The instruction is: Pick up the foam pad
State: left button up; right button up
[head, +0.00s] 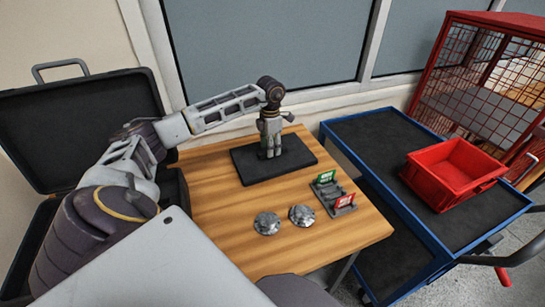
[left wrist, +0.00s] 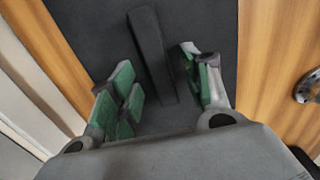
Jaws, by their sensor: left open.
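The foam pad, a flat black slab (head: 299,158), lies on the wooden table in the head view. In the left wrist view its dark surface (left wrist: 82,28) fills the middle, with a narrow raised dark bar (left wrist: 150,50) running along it. My left gripper (head: 270,153) points down over the middle of the pad. It also shows in the left wrist view (left wrist: 158,78), open, with green-padded fingers on either side of the bar. I see gaps beside the bar; whether the fingertips touch the pad I cannot tell. My right gripper is not in view.
Two metal discs (head: 267,223) and a small holder with green and red tags (head: 335,195) sit on the table (head: 220,228). An open black case (head: 75,125) is at left. A blue cart (head: 365,165) carries a red bin (head: 437,190); a red mesh cage (head: 480,85) stands behind.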

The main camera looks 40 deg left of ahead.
pick_arm(q)
jog(key=shift+f, duration=0.9)
grip_shut()
jog(key=shift+r, duration=0.1)
notch_tip(320, 180, up, 10)
dwell(0.6)
dwell(0.4)
